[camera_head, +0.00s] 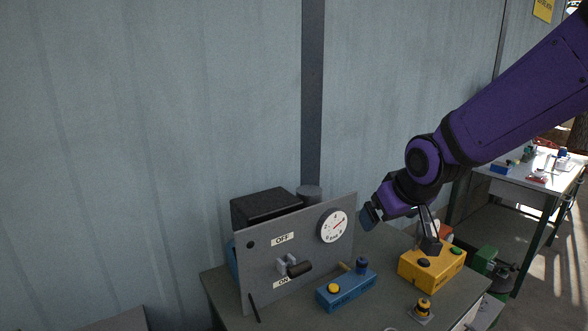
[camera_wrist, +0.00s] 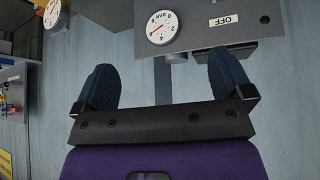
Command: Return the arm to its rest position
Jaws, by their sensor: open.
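My purple arm reaches in from the upper right in the head view. My gripper (camera_head: 372,214) is just right of the grey panel, near its dial gauge, and apart from it as far as I can tell. In the wrist view my gripper (camera_wrist: 163,88) is open, with two dark ribbed fingers spread wide and nothing between them. The grey panel (camera_head: 282,254) stands upright on the table, with a round dial gauge (camera_head: 332,226), a black-handled lever (camera_head: 298,269) and OFF and ON labels. The gauge also shows upside down in the wrist view (camera_wrist: 162,27).
A blue box (camera_head: 345,291) with buttons stands before the panel. A yellow box (camera_head: 432,270) with buttons stands below my wrist. A small yellow-topped button (camera_head: 423,308) is at the front of the table (camera_head: 385,305). Another table (camera_head: 520,175) stands at the right. A corrugated wall is behind.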

